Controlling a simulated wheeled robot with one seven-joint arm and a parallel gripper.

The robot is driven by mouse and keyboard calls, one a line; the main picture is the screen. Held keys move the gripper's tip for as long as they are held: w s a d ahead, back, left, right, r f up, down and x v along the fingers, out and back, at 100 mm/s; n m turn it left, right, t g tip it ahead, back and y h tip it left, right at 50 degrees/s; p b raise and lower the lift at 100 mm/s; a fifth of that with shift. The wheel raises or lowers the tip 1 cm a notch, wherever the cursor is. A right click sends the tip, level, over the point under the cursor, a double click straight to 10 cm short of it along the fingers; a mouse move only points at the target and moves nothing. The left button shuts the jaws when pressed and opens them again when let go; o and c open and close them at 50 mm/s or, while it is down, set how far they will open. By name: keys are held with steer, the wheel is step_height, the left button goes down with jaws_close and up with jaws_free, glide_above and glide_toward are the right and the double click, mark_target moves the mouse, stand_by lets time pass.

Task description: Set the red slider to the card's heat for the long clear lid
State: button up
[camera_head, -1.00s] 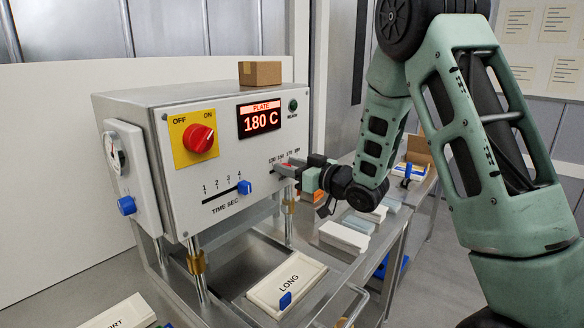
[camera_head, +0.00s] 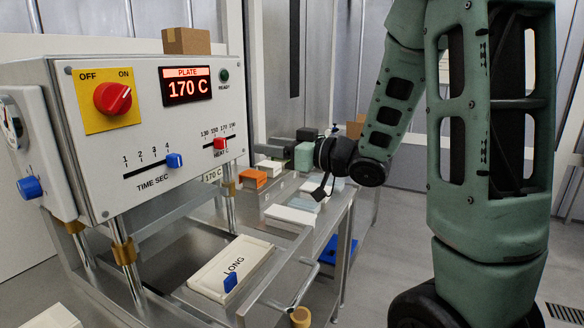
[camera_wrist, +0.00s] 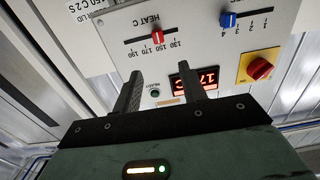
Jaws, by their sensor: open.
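The red plate display (camera_head: 187,86) reads 170 C. In the wrist view, upside down, the red slider (camera_wrist: 157,37) shows beyond my fingers. My gripper (camera_head: 285,150) is open and empty, to the right of the slider and apart from it. In the wrist view my gripper (camera_wrist: 165,90) has its two fingers spread. A partly cut-off printed card (camera_wrist: 92,10) reads 150 C 2 S. A tray marked LONG (camera_head: 215,272) lies below the machine.
The red OFF/ON knob (camera_head: 112,98) and blue time slider (camera_head: 174,160) share the panel. A small label (camera_head: 213,175) reading 170 C shows under the machine. An orange block (camera_head: 252,178) and pale blocks (camera_head: 290,215) lie on the bench behind. Open floor lies right.

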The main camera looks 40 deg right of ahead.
steer(key=shift+b+v, duration=1.55)
steer(key=shift+v, duration=0.65)
steer(key=shift+s, duration=0.1)
